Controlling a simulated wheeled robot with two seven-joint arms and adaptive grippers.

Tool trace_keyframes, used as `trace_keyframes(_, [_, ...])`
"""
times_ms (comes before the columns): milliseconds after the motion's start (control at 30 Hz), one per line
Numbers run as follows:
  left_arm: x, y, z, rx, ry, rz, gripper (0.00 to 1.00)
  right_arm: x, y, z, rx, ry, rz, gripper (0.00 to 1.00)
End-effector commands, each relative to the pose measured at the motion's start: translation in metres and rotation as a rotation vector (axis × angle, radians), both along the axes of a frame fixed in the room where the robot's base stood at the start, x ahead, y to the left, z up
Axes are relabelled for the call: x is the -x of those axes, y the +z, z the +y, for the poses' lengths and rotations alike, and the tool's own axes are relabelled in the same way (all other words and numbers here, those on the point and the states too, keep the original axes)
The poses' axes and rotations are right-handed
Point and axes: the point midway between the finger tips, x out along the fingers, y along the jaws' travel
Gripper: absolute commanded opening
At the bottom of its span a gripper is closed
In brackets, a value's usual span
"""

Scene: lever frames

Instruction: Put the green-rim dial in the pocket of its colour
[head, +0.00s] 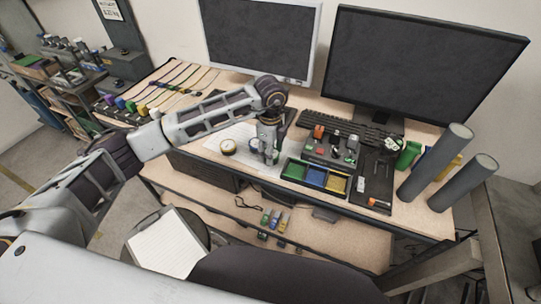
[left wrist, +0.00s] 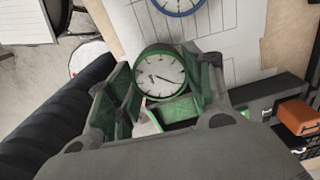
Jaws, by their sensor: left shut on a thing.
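The green-rim dial (left wrist: 160,76) has a white face with dark marks and hands. In the left wrist view it sits between the fingers of my left gripper (left wrist: 158,98), which is shut on it. In the head view my left gripper (head: 270,152) is over the desk, just left of the pocket tray, and hides most of the dial. The tray has a green pocket (head: 295,171) at left, a blue pocket (head: 315,177) in the middle and a yellow pocket (head: 336,184) at right. My right gripper is not in view.
A blue-rim dial (left wrist: 180,3) lies on the white paper. A dark keyboard (head: 360,131) and a grey block with switches (head: 332,149) stand behind the tray. Two monitors (head: 420,70) are at the back. Two grey cylinders (head: 435,163) stand at the right.

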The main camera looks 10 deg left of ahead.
Motion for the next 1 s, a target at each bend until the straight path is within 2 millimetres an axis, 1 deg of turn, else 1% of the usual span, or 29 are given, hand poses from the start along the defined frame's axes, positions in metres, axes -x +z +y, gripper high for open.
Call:
trace_keyframes(300, [-0.001, 0.047, 0.000, 0.001, 0.000, -0.002, 0.21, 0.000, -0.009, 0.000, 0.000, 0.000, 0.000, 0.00])
trace_keyframes(500, [0.000, 0.068, 0.000, 0.000, 0.000, -0.001, 0.21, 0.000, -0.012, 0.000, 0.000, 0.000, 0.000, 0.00])
trace_keyframes(700, [0.000, 0.076, 0.000, -0.001, 0.000, 0.001, 0.21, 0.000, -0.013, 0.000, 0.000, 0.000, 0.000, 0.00])
trace_keyframes(1000, [0.000, 0.076, 0.000, 0.000, 0.000, 0.001, 0.21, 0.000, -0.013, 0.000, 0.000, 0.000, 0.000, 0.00])
